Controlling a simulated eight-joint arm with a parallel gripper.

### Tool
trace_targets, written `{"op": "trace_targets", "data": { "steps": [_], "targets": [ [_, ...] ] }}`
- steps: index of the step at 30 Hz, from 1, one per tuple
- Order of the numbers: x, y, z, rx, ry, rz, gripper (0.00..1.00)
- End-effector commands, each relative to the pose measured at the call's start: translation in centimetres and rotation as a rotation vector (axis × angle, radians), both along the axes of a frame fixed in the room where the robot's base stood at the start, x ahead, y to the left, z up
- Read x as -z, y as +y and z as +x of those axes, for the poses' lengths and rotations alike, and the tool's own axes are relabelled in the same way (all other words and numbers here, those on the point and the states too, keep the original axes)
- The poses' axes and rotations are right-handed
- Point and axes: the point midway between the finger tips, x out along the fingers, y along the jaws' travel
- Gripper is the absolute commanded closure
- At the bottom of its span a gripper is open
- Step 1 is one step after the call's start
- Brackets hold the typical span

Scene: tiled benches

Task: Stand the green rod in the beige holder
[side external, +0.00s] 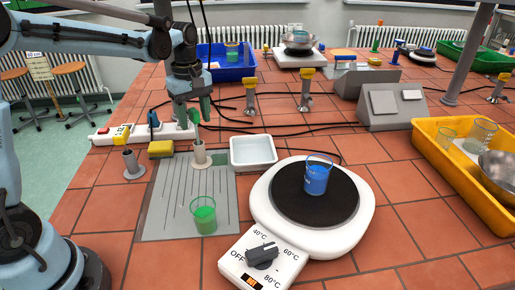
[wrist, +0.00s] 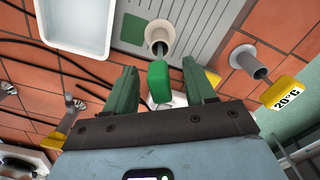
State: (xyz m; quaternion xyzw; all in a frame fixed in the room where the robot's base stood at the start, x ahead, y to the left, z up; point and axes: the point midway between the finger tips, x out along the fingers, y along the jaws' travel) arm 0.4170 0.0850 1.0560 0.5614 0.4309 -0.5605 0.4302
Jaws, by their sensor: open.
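The green rod (side external: 194,117) has a thick green top and stands roughly upright, its lower end in the mouth of the beige holder (side external: 200,159). In the wrist view the rod's green top (wrist: 158,84) lies between my fingers, and its lower end meets the dark opening of the holder (wrist: 168,32). My gripper (side external: 193,109) is open above the holder. In the wrist view my gripper (wrist: 162,84) shows gaps on both sides of the rod. How deep the rod sits is hidden inside the holder.
A grey metal holder (side external: 132,164) stands left of the beige one. A white tray (side external: 253,152), a green-liquid beaker (side external: 204,216) and a hotplate (side external: 280,221) with a blue-liquid beaker (side external: 317,178) are nearby. A yellow crate (side external: 447,171) stands at the right. Black cables lie behind.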

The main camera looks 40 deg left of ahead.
Motion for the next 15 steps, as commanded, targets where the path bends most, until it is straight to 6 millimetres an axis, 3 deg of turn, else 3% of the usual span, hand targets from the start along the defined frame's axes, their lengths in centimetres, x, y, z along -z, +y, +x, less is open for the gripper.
{"op": "trace_targets", "data": {
  "steps": [15],
  "targets": [
    [-8.1, 0.0, 0.0, 0.0, 0.0, 0.0, 0.45]
  ]
}}
